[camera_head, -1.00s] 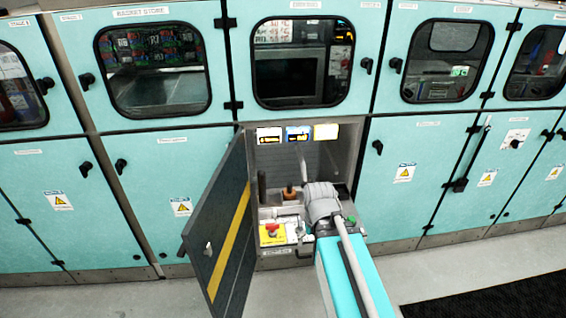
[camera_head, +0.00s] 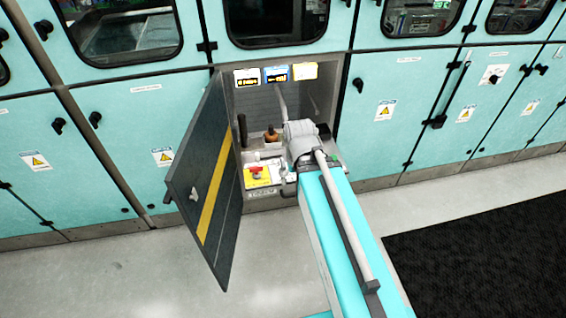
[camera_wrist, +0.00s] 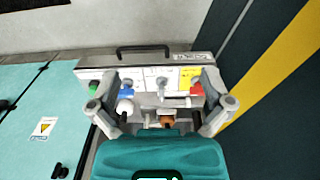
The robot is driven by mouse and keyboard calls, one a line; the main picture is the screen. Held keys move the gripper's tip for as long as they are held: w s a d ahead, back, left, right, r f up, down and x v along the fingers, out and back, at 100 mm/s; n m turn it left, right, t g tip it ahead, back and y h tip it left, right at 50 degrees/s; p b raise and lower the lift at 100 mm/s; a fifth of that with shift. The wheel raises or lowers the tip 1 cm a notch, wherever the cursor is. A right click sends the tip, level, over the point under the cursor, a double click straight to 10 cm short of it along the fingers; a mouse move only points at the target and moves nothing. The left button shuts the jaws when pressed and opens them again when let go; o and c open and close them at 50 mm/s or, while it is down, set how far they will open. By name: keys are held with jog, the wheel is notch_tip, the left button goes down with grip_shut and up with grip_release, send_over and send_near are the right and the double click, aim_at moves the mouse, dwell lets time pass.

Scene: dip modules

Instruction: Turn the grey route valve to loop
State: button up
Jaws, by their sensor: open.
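The pull-out control panel (camera_wrist: 140,66) spans the wrist view behind my gripper (camera_wrist: 158,74). My gripper is open, one finger on each side of the panel's middle, with nothing held between them. A small grey valve handle (camera_wrist: 161,85), which looks like the route valve, shows between the fingers near a white label. I cannot read its position or tell the gap to the fingers. A white knob (camera_wrist: 125,105) sits left of it. In the head view my arm covers the right part of the panel (camera_head: 262,193).
A red emergency knob (camera_head: 256,170) on yellow sits on the panel's left. An open dark door (camera_head: 212,185) with a yellow stripe stands close on the left. Upright levers (camera_head: 243,130) and small lit screens (camera_head: 276,74) are in the recess. A black mat (camera_head: 480,255) lies right.

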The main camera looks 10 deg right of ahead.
jog(key=w+f+n+b, duration=0.2)
jog(key=w+n, duration=0.7)
jog(key=w, duration=0.3)
jog(key=n+b, duration=0.1)
jog(key=n, duration=0.8)
send_over(283, 162)
jog(key=f, duration=0.2)
jog(key=shift+r, duration=0.25)
jog(key=shift+s+f+b, duration=0.1)
jog(key=shift+f+b, duration=0.1)
jog(key=shift+b, duration=0.25)
notch_tip(283, 162, down, 13)
jog(key=b, duration=1.3)
jog(key=shift+f, duration=0.2)
jog(key=c, duration=1)
jog(key=shift+o, duration=0.2)
